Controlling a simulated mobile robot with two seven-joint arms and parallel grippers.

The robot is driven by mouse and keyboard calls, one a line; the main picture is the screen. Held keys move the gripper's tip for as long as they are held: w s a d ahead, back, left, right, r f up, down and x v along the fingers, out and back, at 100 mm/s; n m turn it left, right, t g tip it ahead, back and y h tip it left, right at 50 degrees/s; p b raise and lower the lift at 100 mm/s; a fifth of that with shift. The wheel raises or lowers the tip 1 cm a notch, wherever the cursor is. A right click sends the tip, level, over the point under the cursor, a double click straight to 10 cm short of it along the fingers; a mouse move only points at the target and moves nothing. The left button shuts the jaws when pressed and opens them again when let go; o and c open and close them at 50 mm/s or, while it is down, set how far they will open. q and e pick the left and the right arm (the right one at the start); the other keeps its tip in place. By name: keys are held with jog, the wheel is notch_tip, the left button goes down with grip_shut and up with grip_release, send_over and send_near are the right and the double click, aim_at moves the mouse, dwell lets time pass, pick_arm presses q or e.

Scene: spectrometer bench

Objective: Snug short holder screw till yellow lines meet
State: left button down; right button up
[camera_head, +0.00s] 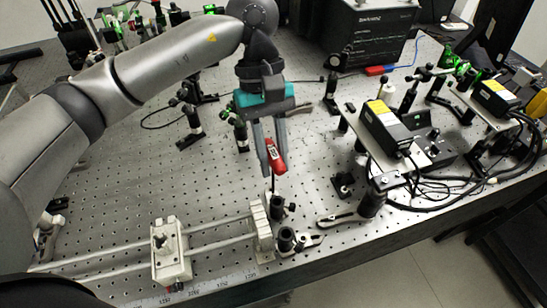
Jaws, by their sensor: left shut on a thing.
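My left gripper (273,166) comes down from the upper middle, its fingers pointing down. It is shut on a red-handled screwdriver (276,153), which tilts slightly. The driver's dark thin shaft points down to a short black holder (277,208) near the front edge of the bench. The tip ends at or just above this holder; I cannot tell if it touches the screw. A second short black holder (286,238) stands just in front. The screw and any yellow lines are too small to make out. My right gripper is not in view.
A pale rail assembly with a carriage (170,252) lies at front left. A flat black clamp (336,220) lies right of the holders. Yellow-labelled boxes (386,118) with cables stand at right. The perforated bench (120,190) is mostly clear at centre left.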

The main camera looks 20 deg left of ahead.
pick_arm(q)
jog(key=shift+r, duration=0.1)
jog(key=shift+r+p, duration=1.15)
jog(key=shift+r, duration=1.4)
jog(key=shift+f, duration=0.1)
